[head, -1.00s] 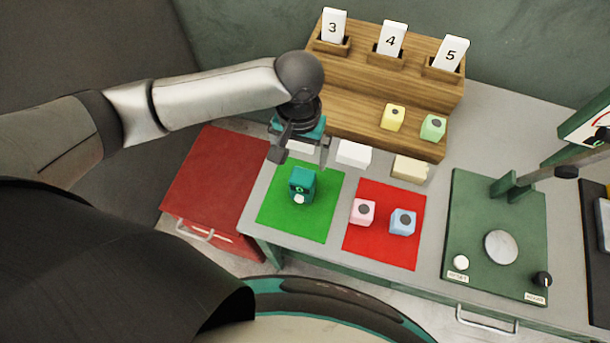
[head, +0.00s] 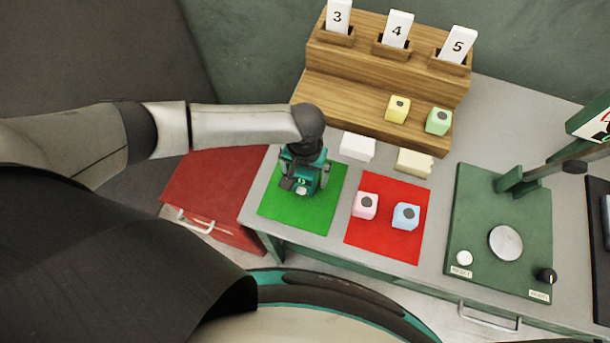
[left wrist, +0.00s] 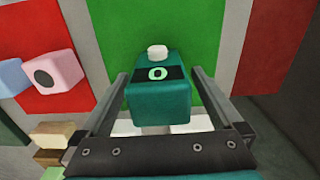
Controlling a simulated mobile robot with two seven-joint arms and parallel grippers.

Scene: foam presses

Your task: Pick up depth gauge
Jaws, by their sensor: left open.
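The teal depth gauge (head: 315,177), a small block with a round green mark on a dark panel and a white button, stands on the green mat (head: 285,214). My left gripper (head: 302,184) is over it and hides much of it in the head view. In the left wrist view the depth gauge (left wrist: 158,103) sits between the two open fingers of the left gripper (left wrist: 158,75), one on each side. I see a small space beside each finger and no clear contact. My right gripper is in neither view.
Pink (head: 365,205) and blue (head: 406,215) cubes sit on the red mat (head: 385,244) to the right. A white block (head: 357,147) and a cream block (head: 415,161) lie behind. A wooden stepped rack (head: 345,88) and a green press (head: 477,225) stand nearby.

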